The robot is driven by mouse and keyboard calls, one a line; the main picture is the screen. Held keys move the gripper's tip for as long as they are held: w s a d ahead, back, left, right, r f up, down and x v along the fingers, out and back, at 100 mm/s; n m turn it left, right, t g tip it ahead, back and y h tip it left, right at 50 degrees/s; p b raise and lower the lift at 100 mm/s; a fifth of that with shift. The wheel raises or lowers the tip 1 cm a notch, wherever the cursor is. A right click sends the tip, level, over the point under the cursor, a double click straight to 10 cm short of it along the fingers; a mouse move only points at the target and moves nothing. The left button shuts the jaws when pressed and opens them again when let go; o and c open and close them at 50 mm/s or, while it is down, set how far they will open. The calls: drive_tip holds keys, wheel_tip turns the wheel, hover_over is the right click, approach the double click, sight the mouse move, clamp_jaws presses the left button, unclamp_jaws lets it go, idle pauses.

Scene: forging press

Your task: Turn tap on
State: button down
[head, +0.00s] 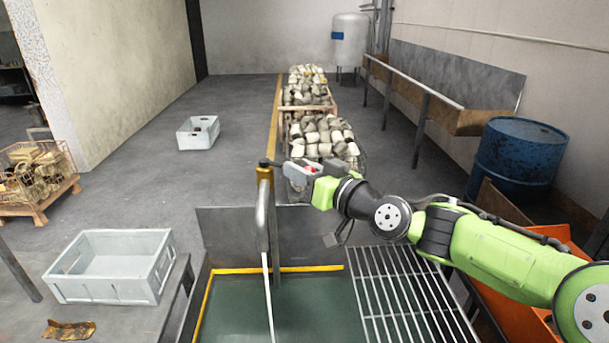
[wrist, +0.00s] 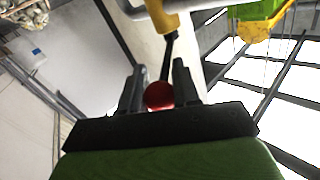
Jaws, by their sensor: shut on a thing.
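The tap stands over the green basin, with a grey pipe (head: 262,215) and a yellow body (head: 264,174) on top. In the wrist view its yellow body (wrist: 165,14) is at the top, and a dark lever (wrist: 169,58) runs from it to a round red knob (wrist: 159,95). My gripper (wrist: 159,88) is shut on this red knob, one dark finger on each side. In the head view my gripper (head: 298,170) reaches the tap from the right. A thin white line (head: 268,290), apparently water, runs down from the pipe into the basin.
The green basin (head: 305,310) has a yellow rim, with a metal grate (head: 405,300) at its right. A grey crate (head: 112,265) stands at the left. Crates of pale pieces (head: 322,135) stand behind the tap. A blue barrel (head: 517,155) is at the right.

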idle(0.3)
drive_tip(key=c, duration=0.8)
unclamp_jaws()
drive_tip(key=shift+s+d, duration=0.15)
drive_tip(key=shift+d, duration=0.2)
drive_tip(key=p+v, duration=0.1)
drive_tip(key=v, duration=1.4)
drive_tip(key=shift+s+a, duration=0.15)
